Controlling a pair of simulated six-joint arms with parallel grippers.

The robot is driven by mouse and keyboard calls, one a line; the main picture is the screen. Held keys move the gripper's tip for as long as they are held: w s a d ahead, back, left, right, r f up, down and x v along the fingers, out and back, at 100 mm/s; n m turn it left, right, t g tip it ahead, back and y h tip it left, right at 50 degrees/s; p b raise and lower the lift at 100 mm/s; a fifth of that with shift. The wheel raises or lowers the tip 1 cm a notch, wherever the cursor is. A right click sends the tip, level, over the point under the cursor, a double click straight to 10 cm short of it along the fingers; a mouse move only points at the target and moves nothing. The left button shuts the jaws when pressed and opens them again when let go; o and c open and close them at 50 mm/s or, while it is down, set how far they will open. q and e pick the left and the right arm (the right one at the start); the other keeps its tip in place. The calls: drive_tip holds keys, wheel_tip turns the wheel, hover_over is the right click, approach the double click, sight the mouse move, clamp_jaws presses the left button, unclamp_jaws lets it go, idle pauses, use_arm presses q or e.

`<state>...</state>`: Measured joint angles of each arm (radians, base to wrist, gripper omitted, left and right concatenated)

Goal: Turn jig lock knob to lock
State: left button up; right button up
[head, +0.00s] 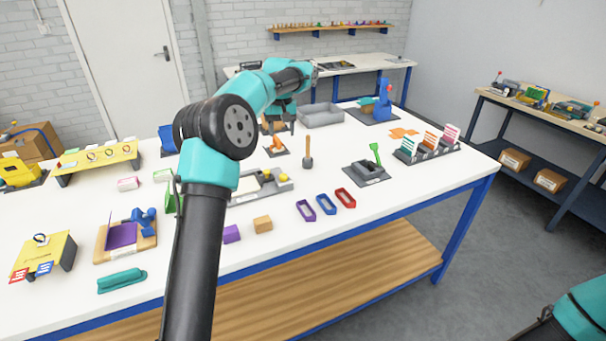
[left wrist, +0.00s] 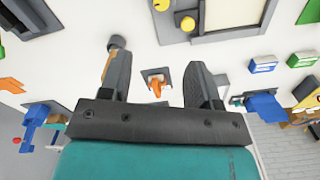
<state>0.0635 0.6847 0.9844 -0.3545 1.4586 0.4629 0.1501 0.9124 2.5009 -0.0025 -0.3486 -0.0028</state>
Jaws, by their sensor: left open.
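A small orange knob (head: 277,146) stands on a small dark base plate in the middle of the white table; it looks like the jig lock knob. My left gripper (head: 281,127) hangs just behind and above it, fingers pointing down. In the left wrist view the orange knob (left wrist: 156,88) shows between the two spread fingers of my left gripper (left wrist: 157,62), apart from both. The jaws are open and empty. Any lock marking on the base is too small to read. My right gripper is out of view; only a piece of my right arm shows at the lower right.
A wooden-handled tool (head: 307,152) stands right of the knob. A grey tray (head: 321,116) lies behind it, and a grey fixture with yellow knobs (head: 283,176) lies in front. A blue device (head: 383,100) stands at the back right. The table's front right is mostly clear.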

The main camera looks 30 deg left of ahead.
use_arm(q)
drive_tip(key=shift+s+a, duration=0.1)
drive_tip(key=shift+a, duration=0.05)
drive_tip(key=shift+f, duration=0.1)
approach(283, 175)
wheel_tip(283, 175, down, 9)
drive_tip(key=shift+f, duration=0.2)
idle(0.5)
drive_tip(key=shift+c, duration=0.5)
drive_tip(key=c, duration=0.8)
